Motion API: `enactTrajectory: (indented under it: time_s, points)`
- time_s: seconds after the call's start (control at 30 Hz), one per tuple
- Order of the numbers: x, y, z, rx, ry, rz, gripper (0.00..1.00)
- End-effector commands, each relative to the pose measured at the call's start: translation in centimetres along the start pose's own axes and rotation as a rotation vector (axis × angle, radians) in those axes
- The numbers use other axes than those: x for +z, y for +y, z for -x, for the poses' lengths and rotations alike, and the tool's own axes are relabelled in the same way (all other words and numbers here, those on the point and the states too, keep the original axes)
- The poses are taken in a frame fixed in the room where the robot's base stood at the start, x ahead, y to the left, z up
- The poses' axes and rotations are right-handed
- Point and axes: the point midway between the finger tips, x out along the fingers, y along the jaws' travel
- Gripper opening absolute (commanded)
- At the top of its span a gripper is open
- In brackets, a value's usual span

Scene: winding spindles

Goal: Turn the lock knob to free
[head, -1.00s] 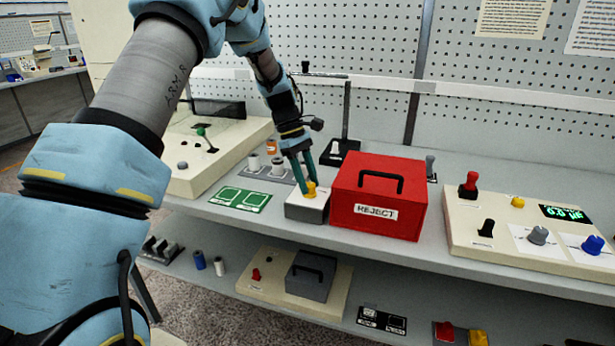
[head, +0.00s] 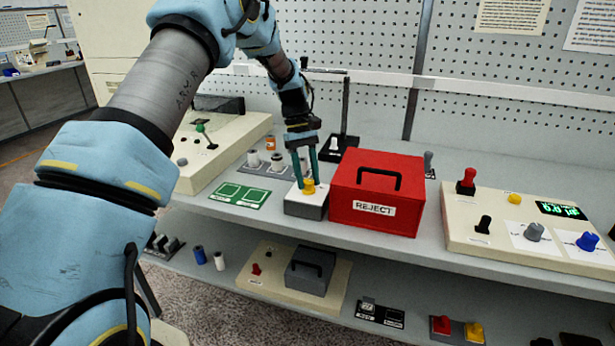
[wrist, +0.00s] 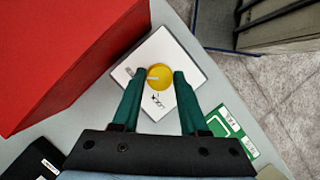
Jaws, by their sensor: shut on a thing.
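The yellow lock knob (head: 309,187) stands on a small white-topped box (head: 306,205), just left of the red REJECT box. In the wrist view the knob (wrist: 159,77) is round with a pale line pointing left, towards a small mark on the panel. Dark lettering, seemingly LOCK, lies beside it. My gripper (head: 309,182) comes down on the knob from above, its two green fingers on either side; it also shows in the wrist view (wrist: 160,80). It is shut on the knob. The knob's sides are partly hidden by the fingers.
The red REJECT box (head: 390,222) stands close on the right. A green marked mat (head: 239,195) lies to the left, with a spool tray (head: 262,172) behind it. A control panel (head: 485,247) with knobs is farther right. A lower shelf runs beneath.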

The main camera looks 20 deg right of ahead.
Motion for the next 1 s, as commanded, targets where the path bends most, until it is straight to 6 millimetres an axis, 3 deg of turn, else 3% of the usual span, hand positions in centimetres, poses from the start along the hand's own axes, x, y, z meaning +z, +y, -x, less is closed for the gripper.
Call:
enactTrajectory:
  time_s: [0.27,0.3,0.53,0.83,1.0]
  points:
    - [0.0,0.0,0.0,0.000,0.001,-0.001,0.00]
    - [0.0,0.0,0.0,0.000,0.001,-0.001,0.48]
    - [0.0,0.0,0.0,0.000,0.000,0.000,0.73]
    - [-0.1,0.0,0.2,0.001,0.001,0.001,0.73]
    - [-0.2,0.1,2.2,0.003,0.003,0.001,0.73]
